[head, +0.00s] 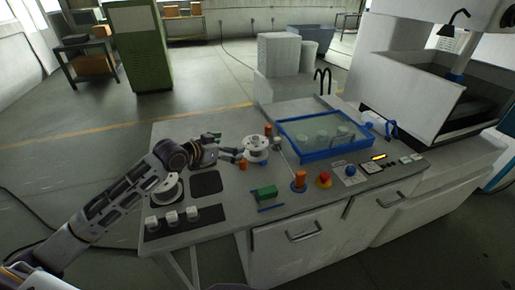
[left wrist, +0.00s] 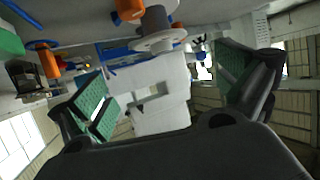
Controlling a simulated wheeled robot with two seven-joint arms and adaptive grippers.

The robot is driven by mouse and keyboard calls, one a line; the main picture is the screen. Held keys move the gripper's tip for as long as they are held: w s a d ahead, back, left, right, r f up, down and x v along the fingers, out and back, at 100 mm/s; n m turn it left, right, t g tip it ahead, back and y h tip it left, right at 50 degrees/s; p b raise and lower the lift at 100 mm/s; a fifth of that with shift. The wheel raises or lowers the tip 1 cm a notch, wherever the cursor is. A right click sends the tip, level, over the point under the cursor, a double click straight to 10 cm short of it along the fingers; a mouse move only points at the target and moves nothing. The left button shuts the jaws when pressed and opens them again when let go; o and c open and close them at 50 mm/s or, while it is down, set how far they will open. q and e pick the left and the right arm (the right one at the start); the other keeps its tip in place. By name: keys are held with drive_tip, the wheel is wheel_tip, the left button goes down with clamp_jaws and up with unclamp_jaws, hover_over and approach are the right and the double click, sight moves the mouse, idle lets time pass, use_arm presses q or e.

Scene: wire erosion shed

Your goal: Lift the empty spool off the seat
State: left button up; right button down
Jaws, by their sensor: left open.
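A white spool with a grey hub (head: 256,143) sits upright near the middle of the bench (head: 222,209). I cannot tell whether it is empty, and its seat is mostly hidden beneath it. My left gripper (head: 230,147) is level with the spool, just to its left. It is open and empty, its fingers pointing towards the spool. In the left wrist view the spool (left wrist: 157,38) appears upside down, beyond the gap between the green-padded fingers (left wrist: 165,90). A second white spool (head: 168,190) stands at the bench's left, partly behind my left arm.
A blue-rimmed tray (head: 325,153) is to the right, with a red button (head: 323,180) nearby. Small white blocks (head: 172,217) sit on a dark mat at the front left.

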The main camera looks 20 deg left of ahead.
sight(252, 140)
use_arm(q)
drive_tip(key=shift+r+p+x, duration=0.2)
drive_tip(key=shift+p+x, duration=0.2)
drive_tip(key=shift+x, duration=3.85)
use_arm(e)
drive_tip(key=shift+s+a+r, duration=0.15)
drive_tip(key=shift+s+a, duration=0.15)
drive_tip(key=shift+s, duration=0.2)
drive_tip(key=shift+s+a+r, duration=0.1)
drive_tip(key=shift+s+a, duration=0.15)
drive_tip(key=shift+s, duration=0.2)
use_arm(q)
drive_tip(key=shift+w, duration=0.15)
use_arm(e)
drive_tip(key=shift+w, duration=0.1)
